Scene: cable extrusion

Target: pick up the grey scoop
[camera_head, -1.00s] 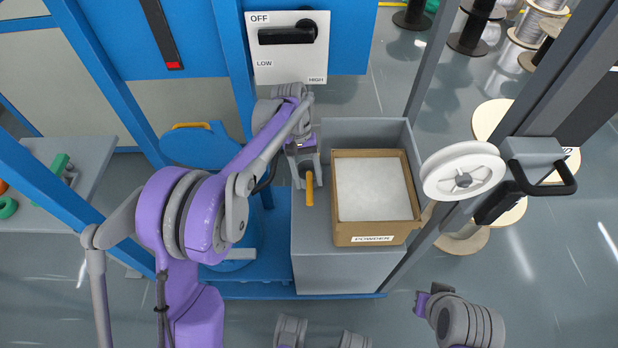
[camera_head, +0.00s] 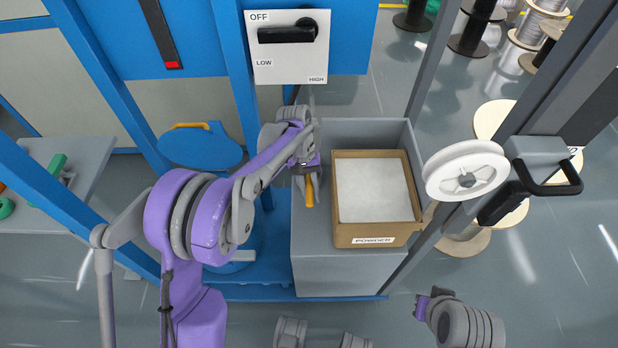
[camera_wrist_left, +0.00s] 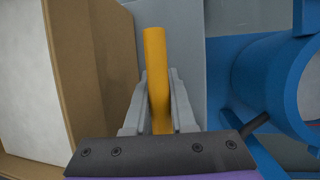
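The scoop shows mainly as its orange handle (camera_head: 310,192), which lies over the grey bench top to the left of the powder box. Its grey body is hidden under my gripper or cannot be told apart from it. My left gripper (camera_head: 305,178) is down at the handle. In the left wrist view the handle (camera_wrist_left: 156,70) runs between the two grey fingers (camera_wrist_left: 159,100), which sit close against both its sides. The gripper appears shut on it. A purple and grey end of my right arm (camera_head: 428,305) shows at the lower right; its fingers are not clear.
The cardboard powder box (camera_head: 375,240), full of white powder, stands just right of the gripper on the grey bench (camera_head: 340,270). A white spool wheel (camera_head: 465,172) is farther right. A lever panel (camera_head: 290,65) and blue frame posts stand behind and left.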

